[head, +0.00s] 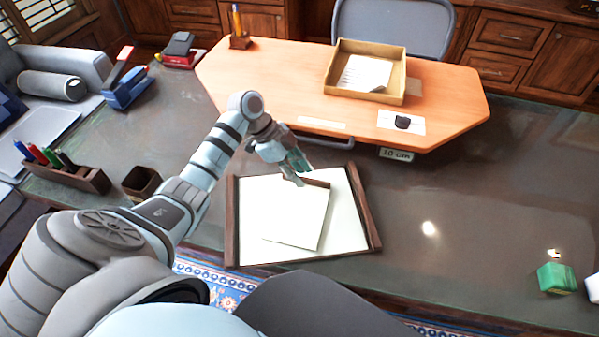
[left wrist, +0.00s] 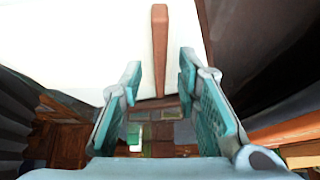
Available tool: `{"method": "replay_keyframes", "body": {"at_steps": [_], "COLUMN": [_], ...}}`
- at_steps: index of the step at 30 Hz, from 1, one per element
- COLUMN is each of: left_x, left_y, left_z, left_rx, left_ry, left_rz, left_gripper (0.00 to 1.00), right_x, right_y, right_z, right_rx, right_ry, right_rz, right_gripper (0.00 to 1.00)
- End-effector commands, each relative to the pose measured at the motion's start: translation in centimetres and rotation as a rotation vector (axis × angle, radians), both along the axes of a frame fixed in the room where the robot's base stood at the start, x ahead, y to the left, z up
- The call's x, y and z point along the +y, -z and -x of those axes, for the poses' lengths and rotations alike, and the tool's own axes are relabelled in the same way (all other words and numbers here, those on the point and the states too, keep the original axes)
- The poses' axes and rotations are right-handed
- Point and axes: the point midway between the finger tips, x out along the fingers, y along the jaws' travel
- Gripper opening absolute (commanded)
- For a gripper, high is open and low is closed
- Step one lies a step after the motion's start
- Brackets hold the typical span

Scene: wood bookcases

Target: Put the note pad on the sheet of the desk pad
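The note pad (head: 296,217), a white square with a brown binding strip along its far edge, appears to lie on the white sheet (head: 345,230) of the desk pad. The desk pad has dark brown side rails (head: 361,207). My left gripper (head: 301,174) is over the far edge of the note pad, close to the binding. In the left wrist view the open fingers (left wrist: 160,82) stand on either side of a brown strip (left wrist: 160,45), with gaps to both. Whether the fingertips touch the pad is unclear. My right gripper is not in view.
Behind is a raised orange wood board (head: 260,75) with a paper tray (head: 384,95) and a pencil holder (head: 240,40). At left are a pen holder (head: 75,178) and a dark cup (head: 142,182). A green block (head: 556,279) stands far right.

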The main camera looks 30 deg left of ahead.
Motion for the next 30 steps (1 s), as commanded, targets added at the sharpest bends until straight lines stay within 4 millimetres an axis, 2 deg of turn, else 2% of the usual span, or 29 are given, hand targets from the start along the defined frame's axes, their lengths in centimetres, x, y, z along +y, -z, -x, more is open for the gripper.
{"method": "replay_keyframes", "body": {"at_steps": [9,13,17,30], "left_x": [3.8,5.0,5.4,5.4], "left_y": [-7.1,-9.3,-10.1,-10.0], "left_z": [1.4,1.9,2.2,2.1], "left_rx": [-0.004,-0.002,0.0,0.0], "left_ry": [-0.002,-0.002,0.0,0.0], "left_rz": [-0.004,-0.002,0.0,0.001], "left_gripper": [0.3,0.3,0.3,0.3], "right_x": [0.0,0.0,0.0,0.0], "right_y": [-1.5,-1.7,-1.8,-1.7], "right_z": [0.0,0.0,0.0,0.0], "right_rx": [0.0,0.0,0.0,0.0], "right_ry": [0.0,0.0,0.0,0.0], "right_rz": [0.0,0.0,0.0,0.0], "right_gripper": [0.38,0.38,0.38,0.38]}}
